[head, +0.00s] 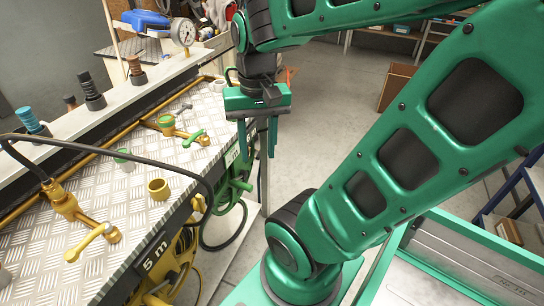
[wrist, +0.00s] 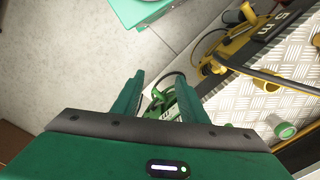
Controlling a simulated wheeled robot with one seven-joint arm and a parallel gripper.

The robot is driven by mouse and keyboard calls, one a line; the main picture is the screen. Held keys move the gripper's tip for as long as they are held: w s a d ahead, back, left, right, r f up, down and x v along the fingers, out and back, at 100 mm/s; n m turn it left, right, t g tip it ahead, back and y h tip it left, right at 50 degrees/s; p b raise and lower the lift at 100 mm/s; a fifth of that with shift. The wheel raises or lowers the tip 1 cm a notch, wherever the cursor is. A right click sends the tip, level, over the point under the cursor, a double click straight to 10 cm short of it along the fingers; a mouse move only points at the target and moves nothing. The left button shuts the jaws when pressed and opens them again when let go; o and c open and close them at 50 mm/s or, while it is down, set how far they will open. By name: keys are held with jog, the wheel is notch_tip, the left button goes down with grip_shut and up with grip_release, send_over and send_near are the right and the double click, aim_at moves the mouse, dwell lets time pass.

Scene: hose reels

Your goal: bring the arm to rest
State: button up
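My green arm reaches up from its base, and my gripper (head: 258,150) hangs with its fingers pointing down, beyond the right end of a metal-topped bench (head: 130,205). In the wrist view, the two fingers of my gripper (wrist: 159,76) stand well apart with nothing held between them. A green hose reel (head: 232,186) is on the bench front below and left of the gripper. It also shows beyond the fingers in the wrist view (wrist: 184,102). The gripper appears clear of the bench and reel.
A yellow hose reel (head: 182,262) sits under the bench edge. Yellow valve (head: 92,238), green-handled valve (head: 193,138) and a black hose (head: 110,152) are on top. A pressure gauge (head: 183,32) stands behind. Open floor (head: 330,115) lies right of the gripper; a cardboard box (head: 397,88) stands farther back.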

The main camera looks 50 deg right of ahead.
jog(key=shift+n, duration=0.7)
jog(key=s, duration=0.1)
jog(key=s+d+f, duration=0.2)
jog(key=s, duration=0.1)
jog(key=shift+a, duration=0.1)
jog(key=shift+w+f, duration=0.3)
jog(key=shift+w, duration=0.25)
dwell(0.5)
